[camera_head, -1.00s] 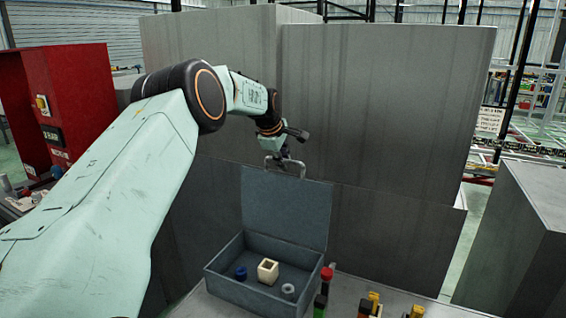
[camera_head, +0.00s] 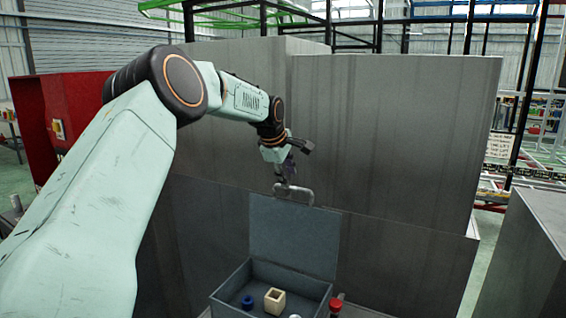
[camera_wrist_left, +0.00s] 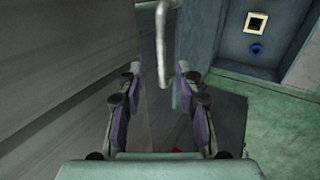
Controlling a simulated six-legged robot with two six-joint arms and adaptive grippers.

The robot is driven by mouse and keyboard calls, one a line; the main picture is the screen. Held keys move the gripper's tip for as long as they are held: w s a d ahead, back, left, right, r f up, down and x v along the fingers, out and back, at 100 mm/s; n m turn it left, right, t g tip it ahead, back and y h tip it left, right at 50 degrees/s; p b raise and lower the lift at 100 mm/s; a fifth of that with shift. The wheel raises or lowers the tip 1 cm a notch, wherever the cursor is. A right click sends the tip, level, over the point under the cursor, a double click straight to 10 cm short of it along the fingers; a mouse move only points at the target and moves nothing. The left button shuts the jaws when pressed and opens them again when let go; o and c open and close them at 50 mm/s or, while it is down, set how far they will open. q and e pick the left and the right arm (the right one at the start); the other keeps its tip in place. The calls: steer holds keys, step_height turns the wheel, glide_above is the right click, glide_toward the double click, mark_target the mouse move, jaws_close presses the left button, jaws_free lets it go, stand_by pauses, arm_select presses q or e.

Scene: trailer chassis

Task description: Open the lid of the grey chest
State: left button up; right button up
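The grey chest (camera_head: 221,295) is in the lower middle of the head view, partly cut off by the bottom edge. Its lid (camera_head: 293,240) stands raised and upright at the back, and the box is open. A metal handle (camera_head: 308,191) sits on the lid's top edge. My left gripper (camera_head: 286,184) is at the handle's left part. In the left wrist view, the fingers (camera_wrist_left: 159,68) are spread apart, and the pale handle (camera_wrist_left: 161,45) lies between them with gaps on both sides. My right gripper is not in view.
Inside the chest are a cream square block (camera_head: 274,301) and a blue piece (camera_head: 247,302). A red-topped item (camera_head: 336,304) stands just right of the chest. Large grey blocks (camera_head: 400,140) rise behind the lid. A red cabinet (camera_head: 75,103) is at the left.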

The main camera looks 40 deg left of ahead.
arm_select(q)
steer(key=v, duration=0.5)
steer(key=shift+r, duration=0.15)
stand_by(0.3)
